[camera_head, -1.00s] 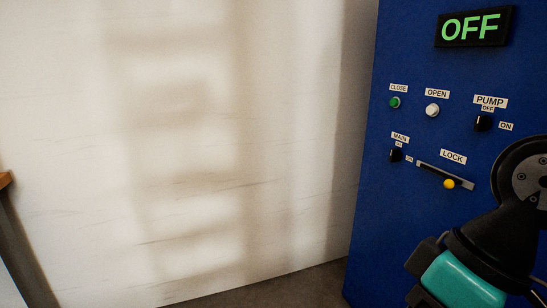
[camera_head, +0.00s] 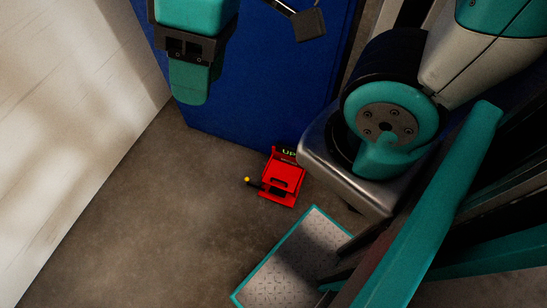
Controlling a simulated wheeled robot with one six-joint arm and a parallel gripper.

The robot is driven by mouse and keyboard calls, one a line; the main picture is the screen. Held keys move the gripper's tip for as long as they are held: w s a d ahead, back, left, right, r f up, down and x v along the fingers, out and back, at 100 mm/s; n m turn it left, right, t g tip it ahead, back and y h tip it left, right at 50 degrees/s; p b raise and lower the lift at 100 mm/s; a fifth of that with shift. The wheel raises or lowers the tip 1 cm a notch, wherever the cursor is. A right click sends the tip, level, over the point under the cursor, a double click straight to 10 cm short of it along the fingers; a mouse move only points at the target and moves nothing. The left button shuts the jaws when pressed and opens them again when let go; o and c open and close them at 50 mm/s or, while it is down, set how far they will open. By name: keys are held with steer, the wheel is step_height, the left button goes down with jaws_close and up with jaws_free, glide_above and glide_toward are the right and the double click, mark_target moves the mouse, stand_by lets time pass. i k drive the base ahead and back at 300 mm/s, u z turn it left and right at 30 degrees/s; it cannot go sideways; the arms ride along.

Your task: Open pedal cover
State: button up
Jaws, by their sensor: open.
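A small red pedal unit (camera_head: 284,186) sits on the floor in front of the blue cabinet, in the lower middle of the head view. A short black lever with a yellow knob (camera_head: 247,180) sticks out on its left. A dark label with green letters reading "UP" (camera_head: 289,152) is at its far edge. The unit is small in the picture, and I cannot tell how its cover stands. My gripper (camera_head: 189,88) hangs at the upper left, high and apart from the pedal unit. It is open, with nothing seen in it; its jaws show mostly from one side.
The blue cabinet (camera_head: 240,95) stands behind the pedal unit, and a pale wall (camera_head: 60,110) is on the left. A dark item (camera_head: 308,23) shows against the cabinet at the top. The brown floor (camera_head: 160,210) left of the unit is clear.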

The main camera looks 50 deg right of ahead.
mark_target(283, 175)
steer(key=z, duration=0.4)
steer(key=k, duration=1.3)
steer(key=u, duration=0.85)
steer(key=i, duration=0.6)
steer(key=z, duration=0.7)
steer(key=i, duration=0.8)
steer(key=z, duration=0.85)
